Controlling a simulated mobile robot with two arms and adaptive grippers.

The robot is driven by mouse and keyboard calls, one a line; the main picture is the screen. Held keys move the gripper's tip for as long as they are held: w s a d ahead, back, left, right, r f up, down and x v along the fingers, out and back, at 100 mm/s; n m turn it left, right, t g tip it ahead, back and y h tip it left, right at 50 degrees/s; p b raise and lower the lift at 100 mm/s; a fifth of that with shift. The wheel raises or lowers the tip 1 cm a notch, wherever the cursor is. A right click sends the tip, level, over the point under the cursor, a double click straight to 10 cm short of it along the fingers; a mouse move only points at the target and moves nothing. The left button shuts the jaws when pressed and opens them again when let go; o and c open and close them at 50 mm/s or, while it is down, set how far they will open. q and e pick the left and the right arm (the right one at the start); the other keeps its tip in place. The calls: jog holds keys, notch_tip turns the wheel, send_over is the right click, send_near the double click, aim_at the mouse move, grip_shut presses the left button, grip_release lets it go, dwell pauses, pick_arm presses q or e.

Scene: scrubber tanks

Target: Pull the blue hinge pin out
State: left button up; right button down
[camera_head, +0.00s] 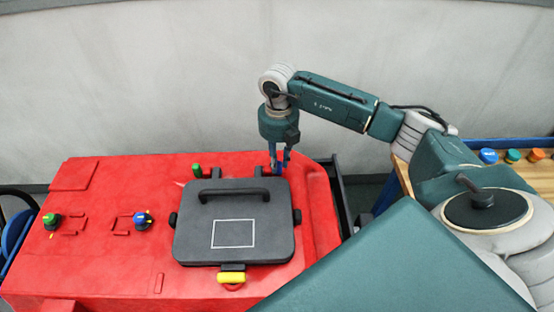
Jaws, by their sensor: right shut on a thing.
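A dark grey tank lid (234,248) with a black handle lies closed on the red scrubber body (95,262). Two hinges sit along its back edge. My left gripper is not in view.
A yellow latch (231,278) is at the lid's front. A green-topped knob (50,220) and a blue-topped knob (142,219) are at the left. A wooden table (536,172) at the right holds coloured caps. A pale wall (130,85) stands behind.

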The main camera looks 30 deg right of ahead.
jog(key=s+d, duration=0.2)
jog(key=d, duration=0.1)
jog(key=shift+d, duration=0.2)
jog(key=c, duration=1.6)
grip_release()
jog(key=shift+o, duration=0.2)
jog(key=shift+r, duration=0.1)
jog(key=shift+r, duration=0.3)
notch_tip(320, 180, up, 11)
jog(key=shift+r, duration=0.15)
